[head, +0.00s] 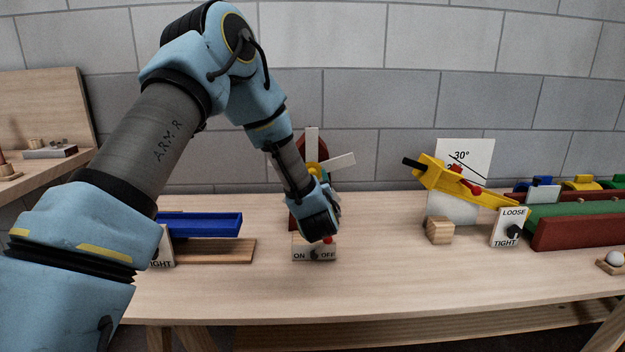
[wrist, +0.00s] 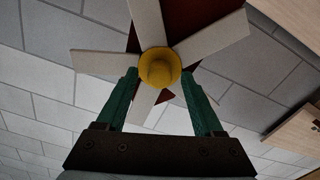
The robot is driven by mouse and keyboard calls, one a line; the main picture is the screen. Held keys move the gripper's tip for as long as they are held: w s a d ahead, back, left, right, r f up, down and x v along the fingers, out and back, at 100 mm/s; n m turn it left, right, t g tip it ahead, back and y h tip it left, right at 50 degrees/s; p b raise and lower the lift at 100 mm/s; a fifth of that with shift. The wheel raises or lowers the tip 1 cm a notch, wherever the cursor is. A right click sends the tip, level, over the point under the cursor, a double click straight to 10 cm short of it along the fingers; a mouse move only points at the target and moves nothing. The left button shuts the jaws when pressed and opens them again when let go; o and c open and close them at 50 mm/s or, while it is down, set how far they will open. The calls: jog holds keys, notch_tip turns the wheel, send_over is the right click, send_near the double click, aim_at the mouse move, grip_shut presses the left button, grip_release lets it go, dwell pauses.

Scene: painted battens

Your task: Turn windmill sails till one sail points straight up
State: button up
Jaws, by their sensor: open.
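The windmill has a dark red body (head: 296,215) and pale flat sails (head: 312,141) behind my forearm. In the head view one sail points up and looks close to vertical; another (head: 337,161) points right and slightly up. My arm hides part of the sails. In the wrist view the yellow hub (wrist: 160,67) is round, with several pale sails (wrist: 105,62) fanning out from it. My gripper (wrist: 160,75) is open, with its green fingers on either side of the hub's near edge. Nothing is held. I cannot tell whether a finger touches a sail.
An ON/OFF switch box (head: 300,253) stands below my gripper. A blue tray (head: 205,224) is to the left. A yellow tilted beam (head: 470,184), a wooden block (head: 439,230) and a LOOSE/TIGHT box (head: 511,228) stand to the right. The table front is clear.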

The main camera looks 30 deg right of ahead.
jog(key=b+v, duration=0.1)
jog(key=v, duration=0.9)
jog(key=shift+s, duration=0.15)
jog(key=shift+a, duration=0.15)
jog(key=w+a+f+m+g+y, duration=0.1)
jog(key=w+a+g, duration=0.2)
jog(key=w+a, duration=0.25)
jog(key=s+a+f+g+y, duration=0.2)
jog(key=s+a+g, duration=0.15)
jog(key=a, duration=0.85)
jog(key=s+a+f+g+y, duration=0.25)
jog(key=a+g, duration=0.25)
jog(key=a, duration=0.8)
jog(key=s+a+r+n+g+y, duration=0.15)
jog(key=s+a+g, duration=0.25)
jog(key=s+a, duration=0.55)
notch_tip(320, 180, up, 13)
jog(key=w+p, duration=0.1)
jog(key=p, duration=1.1)
jog(key=shift+w+t, duration=0.2)
jog(key=shift+t, duration=0.15)
